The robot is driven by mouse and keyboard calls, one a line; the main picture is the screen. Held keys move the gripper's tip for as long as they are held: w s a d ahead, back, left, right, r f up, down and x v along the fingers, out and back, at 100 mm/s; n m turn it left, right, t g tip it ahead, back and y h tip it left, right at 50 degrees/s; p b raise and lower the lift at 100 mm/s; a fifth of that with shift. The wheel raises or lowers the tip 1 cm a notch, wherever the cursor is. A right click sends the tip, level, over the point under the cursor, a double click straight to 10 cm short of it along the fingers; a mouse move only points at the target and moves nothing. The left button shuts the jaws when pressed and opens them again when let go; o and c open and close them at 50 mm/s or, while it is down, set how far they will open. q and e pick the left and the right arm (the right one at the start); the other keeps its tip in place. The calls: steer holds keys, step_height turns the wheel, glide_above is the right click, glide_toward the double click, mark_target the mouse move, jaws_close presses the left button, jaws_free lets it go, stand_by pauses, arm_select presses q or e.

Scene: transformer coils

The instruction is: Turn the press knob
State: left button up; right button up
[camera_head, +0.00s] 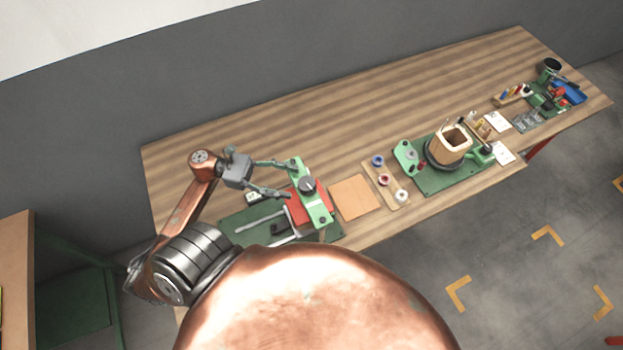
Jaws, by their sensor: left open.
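The press (323,217) stands on a dark green base at the left part of the wooden bench. It has a green top bar and a red block below it. A dark round knob (308,185) sits on the top of the bar. My left gripper (290,179) is open, with its two fingers pointing right towards the bar. The knob lies just right of the fingertips, between their two lines. I cannot tell whether a finger touches the bar. My right gripper is not in view.
An orange-brown sheet (354,197) and a wooden strip with spools (383,180) lie right of the press. A coil on a green stand (448,147) is further right. Tools and small parts crowd the bench's right end. The back of the bench (330,110) is clear.

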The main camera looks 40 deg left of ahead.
mark_target(306, 186)
arm_select(q)
steer(key=p+x, duration=0.1)
steer(key=x, duration=0.4)
steer(key=shift+d+r, duration=0.1)
steer(key=shift+r, duration=0.1)
steer(key=shift+w+d+f+p, duration=0.1)
steer(key=shift+w+d+p, duration=0.1)
steer(key=shift+d+p, duration=0.25)
steer(key=shift+d, duration=0.1)
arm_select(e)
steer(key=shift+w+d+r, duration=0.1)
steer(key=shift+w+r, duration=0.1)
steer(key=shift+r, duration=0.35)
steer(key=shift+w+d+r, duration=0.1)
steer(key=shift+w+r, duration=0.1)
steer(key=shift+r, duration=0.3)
arm_select(q)
steer(key=shift+c, duration=0.6)
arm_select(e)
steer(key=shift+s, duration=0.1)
arm_select(q)
steer(key=c, duration=1)
steer(key=shift+c, duration=0.2)
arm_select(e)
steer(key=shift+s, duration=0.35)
arm_select(q)
steer(key=shift+t, duration=0.3)
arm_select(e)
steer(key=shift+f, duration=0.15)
